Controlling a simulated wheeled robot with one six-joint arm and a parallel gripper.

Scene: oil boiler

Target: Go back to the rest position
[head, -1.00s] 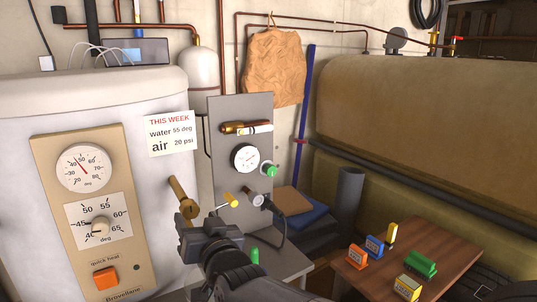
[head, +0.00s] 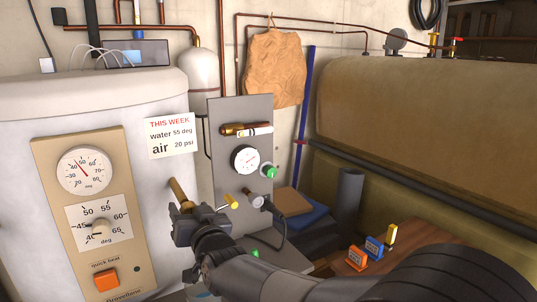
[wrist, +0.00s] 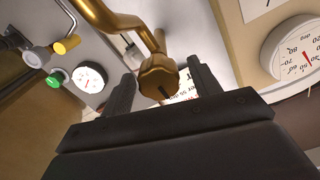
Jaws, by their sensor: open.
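My gripper (head: 187,215) is in front of the white boiler (head: 150,210), just right of its beige dial panel. In the wrist view my gripper (wrist: 160,95) has its two fingers apart. A brass tap or pipe end (wrist: 160,75) shows between and beyond the fingers; I cannot tell whether they touch it. In the head view the brass pipe (head: 178,192) sticks out from the boiler right above my gripper. My arm reaches in from the lower right.
A grey panel (head: 225,140) with a pressure gauge (head: 245,159) and green knob (head: 271,172) stands right of my gripper. A wooden table (head: 340,268) holds an orange block (head: 357,258), a blue block (head: 374,247) and a yellow block (head: 391,236). A large tan tank (head: 430,140) fills the right.

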